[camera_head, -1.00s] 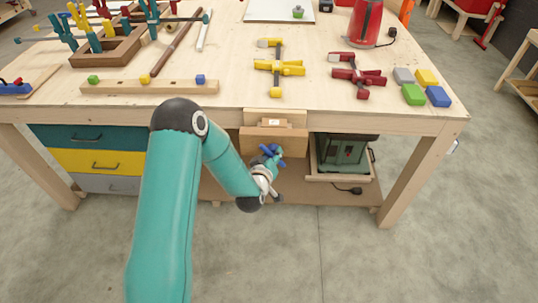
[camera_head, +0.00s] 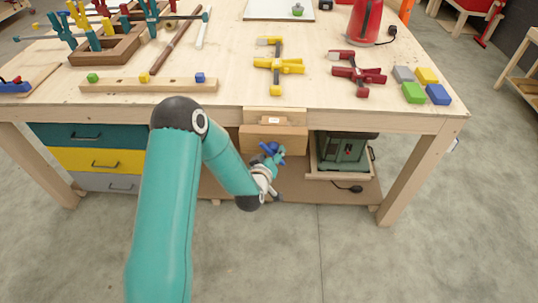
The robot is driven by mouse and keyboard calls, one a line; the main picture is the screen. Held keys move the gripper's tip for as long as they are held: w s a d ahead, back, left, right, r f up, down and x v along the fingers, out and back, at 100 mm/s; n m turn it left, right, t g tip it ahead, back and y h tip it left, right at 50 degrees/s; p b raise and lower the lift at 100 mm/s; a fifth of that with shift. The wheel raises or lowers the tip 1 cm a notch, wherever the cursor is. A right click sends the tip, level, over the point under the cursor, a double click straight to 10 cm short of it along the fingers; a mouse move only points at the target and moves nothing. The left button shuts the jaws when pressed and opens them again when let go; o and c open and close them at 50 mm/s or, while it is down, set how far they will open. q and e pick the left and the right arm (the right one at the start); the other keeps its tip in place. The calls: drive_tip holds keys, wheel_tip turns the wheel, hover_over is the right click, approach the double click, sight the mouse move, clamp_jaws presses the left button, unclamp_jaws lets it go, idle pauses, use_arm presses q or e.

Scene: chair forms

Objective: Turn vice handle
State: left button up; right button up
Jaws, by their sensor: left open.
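The vice (camera_head: 272,136) is a pale wooden block at the front edge of the workbench. A small white label sits on it near the top. My left gripper (camera_head: 274,153) is just below and in front of the vice, at the end of my teal arm. Its fingers look blue and teal and are apart. The vice handle is not clearly seen; the gripper covers the area where a handle would be, and I cannot tell whether they touch. My right gripper is not in view.
The workbench (camera_head: 325,104) carries yellow clamps (camera_head: 278,66), red clamps (camera_head: 358,73), coloured blocks (camera_head: 414,93) and a red kettle-like item (camera_head: 366,22). Drawers (camera_head: 92,160) are under its left side. A green machine (camera_head: 342,150) stands on the lower shelf. The floor in front is clear.

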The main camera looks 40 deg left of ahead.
use_arm(q)
drive_tip(key=v, duration=0.7)
drive_tip(key=shift+s, duration=0.2)
drive_tip(key=shift+d+f, duration=0.15)
